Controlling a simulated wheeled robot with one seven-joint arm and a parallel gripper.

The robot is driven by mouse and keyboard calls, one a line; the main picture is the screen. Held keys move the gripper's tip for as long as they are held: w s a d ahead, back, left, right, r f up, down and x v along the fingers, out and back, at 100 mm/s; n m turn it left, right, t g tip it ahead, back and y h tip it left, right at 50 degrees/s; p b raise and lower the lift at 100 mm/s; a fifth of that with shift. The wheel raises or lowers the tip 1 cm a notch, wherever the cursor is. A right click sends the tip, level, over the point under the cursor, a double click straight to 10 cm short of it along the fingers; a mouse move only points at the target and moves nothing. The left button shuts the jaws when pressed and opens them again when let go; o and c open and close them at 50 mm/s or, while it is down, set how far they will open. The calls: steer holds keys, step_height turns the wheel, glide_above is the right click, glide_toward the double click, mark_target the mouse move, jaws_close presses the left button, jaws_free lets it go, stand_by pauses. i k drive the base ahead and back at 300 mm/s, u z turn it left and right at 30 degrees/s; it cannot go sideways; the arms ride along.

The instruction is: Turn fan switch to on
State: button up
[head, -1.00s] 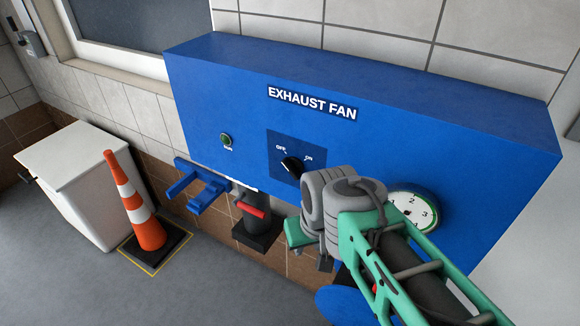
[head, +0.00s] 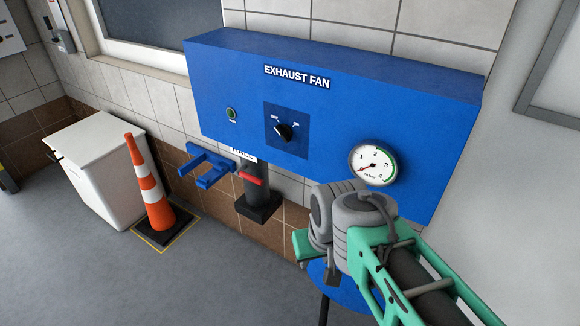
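The fan switch is a small black knob (head: 284,132) on a darker blue square plate (head: 298,145), with OFF at upper left and ON at upper right. The knob appears to lean toward OFF, but it is too small to be sure. It sits on the blue EXHAUST FAN box (head: 225,72) on the wall. My gripper (head: 302,245) shows only in part, as a teal piece beside my grey wrist, below the switch in the picture and apart from it. Its fingertips are hidden or cannot be made out.
A round green indicator (head: 231,114) is left of the switch, a gauge (head: 373,165) right of it. Below are a blue bracket (head: 205,170) and a dark post with a red handle (head: 252,179). A cone (head: 150,185) and white cabinet (head: 100,160) stand left. Front-left floor is clear.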

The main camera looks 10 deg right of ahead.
mark_target(285, 132)
steer(key=z, duration=0.4)
steer(key=k, duration=0.25)
steer(key=u, duration=1.6)
steer(key=i, duration=0.6)
steer(key=u, duration=0.1)
